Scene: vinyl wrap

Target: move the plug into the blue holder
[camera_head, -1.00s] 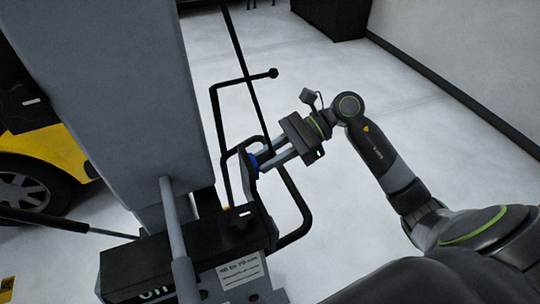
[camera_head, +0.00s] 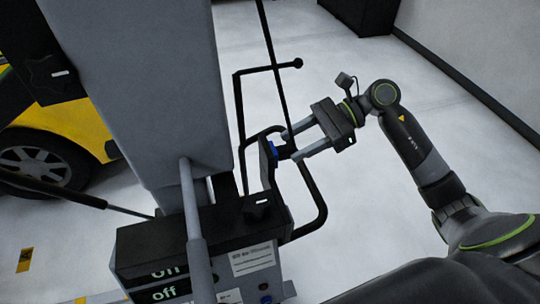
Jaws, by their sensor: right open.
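The blue holder (camera_head: 273,153) sits on the black bracket at the right side of the machine. A small grey piece that looks like the plug (camera_head: 286,151) is at the holder's right side, partly close to my fingers. I cannot tell how deep it sits. My right gripper (camera_head: 292,146) is open, with its two grey fingers spread and pointing left toward the holder. The fingertips are at or just beside the grey piece, and nothing is clamped between them. My left gripper is not in view.
The grey machine column (camera_head: 165,90) and its black box with "off" displays (camera_head: 195,240) stand left of the holder. A black tube frame (camera_head: 320,205) loops below my right gripper. A yellow car (camera_head: 75,130) is at left. Pale floor (camera_head: 390,230) lies open at right.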

